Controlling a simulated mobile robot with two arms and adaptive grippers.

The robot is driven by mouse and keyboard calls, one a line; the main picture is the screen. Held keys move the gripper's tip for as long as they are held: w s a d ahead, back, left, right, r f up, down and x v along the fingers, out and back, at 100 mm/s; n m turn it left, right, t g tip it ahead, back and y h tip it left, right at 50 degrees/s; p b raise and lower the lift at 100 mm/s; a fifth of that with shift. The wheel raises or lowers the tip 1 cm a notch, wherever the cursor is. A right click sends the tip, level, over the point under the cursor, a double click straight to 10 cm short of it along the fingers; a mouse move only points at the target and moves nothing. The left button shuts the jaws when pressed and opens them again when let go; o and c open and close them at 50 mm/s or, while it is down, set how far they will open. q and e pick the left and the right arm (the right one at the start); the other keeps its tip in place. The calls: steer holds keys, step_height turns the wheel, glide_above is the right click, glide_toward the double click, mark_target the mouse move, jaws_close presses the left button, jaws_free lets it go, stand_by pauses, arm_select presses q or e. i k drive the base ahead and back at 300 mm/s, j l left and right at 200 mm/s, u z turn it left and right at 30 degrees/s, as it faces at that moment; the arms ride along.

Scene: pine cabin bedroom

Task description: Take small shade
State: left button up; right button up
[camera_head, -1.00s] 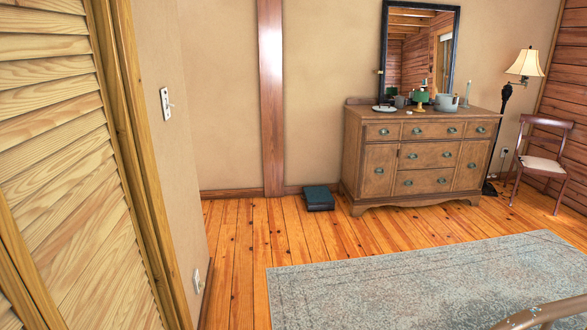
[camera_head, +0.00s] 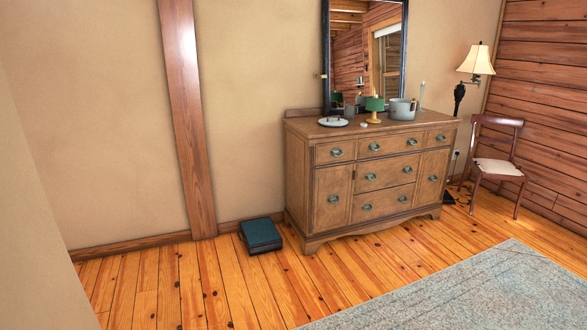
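A small lamp with a green shade (camera_head: 375,104) and a yellowish base (camera_head: 373,119) stands upright on top of the wooden dresser (camera_head: 300,125), left of a grey pot (camera_head: 402,109). A larger cream shade (camera_head: 477,60) sits on a dark floor lamp between the dresser and the chair. Neither of my grippers shows in this view.
A white plate-like item (camera_head: 333,121) lies on the dresser top, below a tall mirror (camera_head: 364,60). A dark green box (camera_head: 261,234) sits on the floor left of the dresser. A wooden chair (camera_head: 497,164) stands at right. A grey rug (camera_head: 480,290) covers the lower right floor; wood floor (camera_head: 200,280) is clear at left.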

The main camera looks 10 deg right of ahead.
mark_target(373, 104)
steer(key=i+l+z, duration=0.2)
steer(key=i, duration=0.35)
steer(key=i+j+z, duration=0.2)
steer(key=i, duration=0.35)
steer(key=i+z, duration=0.2)
steer(key=i, duration=0.35)
steer(key=i+j+z, duration=0.2)
steer(key=i, duration=0.3)
